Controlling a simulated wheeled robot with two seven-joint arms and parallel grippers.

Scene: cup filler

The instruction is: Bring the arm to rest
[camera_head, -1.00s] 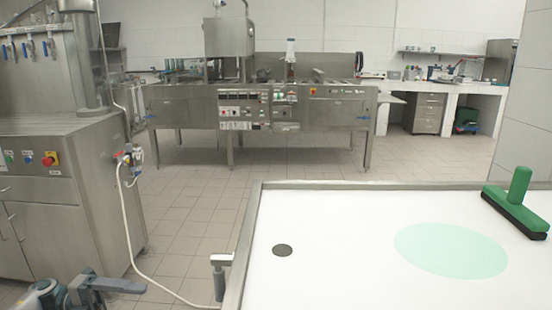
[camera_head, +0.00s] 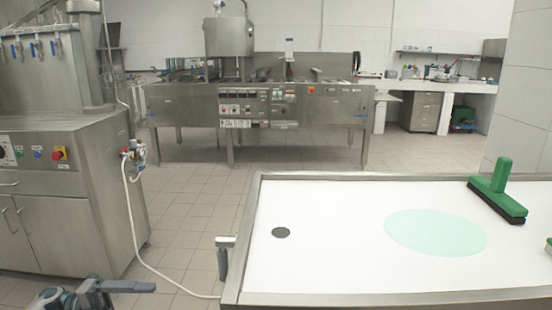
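My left arm's end (camera_head: 100,293) shows at the bottom left corner, dark grey with a bluish part and cut off by the frame edge. One grey finger-like part points right, over the floor and left of the white table (camera_head: 330,195). It touches nothing that I can see, and I cannot tell whether it is open or shut. My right arm and gripper are not in view.
The white table has a raised metal rim, a dark round hole (camera_head: 281,232) and a pale green oval (camera_head: 436,232). A green-handled squeegee (camera_head: 497,192) lies at its far right. A steel cabinet (camera_head: 75,190) with a hose stands left. Tiled floor lies between.

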